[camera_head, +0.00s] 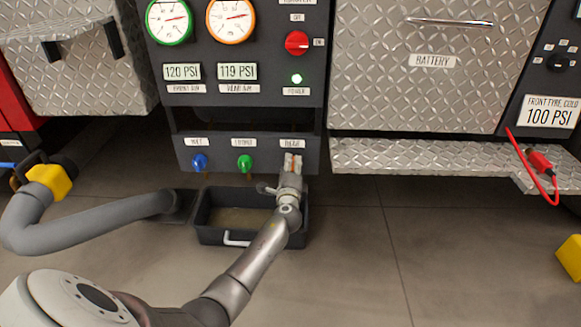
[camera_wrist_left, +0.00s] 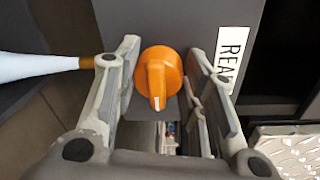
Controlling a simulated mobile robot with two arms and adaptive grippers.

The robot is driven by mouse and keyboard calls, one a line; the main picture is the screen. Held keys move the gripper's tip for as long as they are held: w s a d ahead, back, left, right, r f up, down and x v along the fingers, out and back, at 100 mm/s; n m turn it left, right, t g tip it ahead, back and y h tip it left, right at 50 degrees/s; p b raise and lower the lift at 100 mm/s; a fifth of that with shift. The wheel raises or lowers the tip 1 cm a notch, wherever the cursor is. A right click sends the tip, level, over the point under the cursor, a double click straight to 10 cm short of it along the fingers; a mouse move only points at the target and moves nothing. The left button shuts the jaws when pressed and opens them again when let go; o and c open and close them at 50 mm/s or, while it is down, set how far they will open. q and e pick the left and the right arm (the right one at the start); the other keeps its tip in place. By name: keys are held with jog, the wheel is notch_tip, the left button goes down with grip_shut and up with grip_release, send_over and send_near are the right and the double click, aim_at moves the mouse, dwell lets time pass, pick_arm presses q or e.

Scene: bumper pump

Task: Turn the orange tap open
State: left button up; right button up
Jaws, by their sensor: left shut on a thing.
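The orange tap (camera_wrist_left: 157,72) sits between the fingers of my left gripper in the wrist view, and its handle with a white tip points toward the bottom of that picture. My left gripper (camera_wrist_left: 163,78) is shut on it, one finger on each side. In the head view my left gripper (camera_head: 292,163) reaches the right end of the low dark panel (camera_head: 222,143), under the label above that tap, and hides most of the tap. A pale whitish cone (camera_wrist_left: 40,66) leads left from a short brass-coloured pipe beside the tap. My right gripper is not in view.
A blue tap (camera_head: 199,162) and a green tap (camera_head: 244,164) are on the same panel, left of my gripper. A dark tray (camera_head: 215,236) with a white handle stands on the floor below. A metal ledge (camera_head: 430,158) juts out at right. The floor at right is mostly clear.

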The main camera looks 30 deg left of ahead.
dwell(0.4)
pick_arm(q)
jog(key=o, duration=1)
jog(key=shift+d, duration=0.1)
jog(key=v, duration=1.1)
jog(key=shift+s+d, duration=0.15)
jog(key=shift+s, duration=0.25)
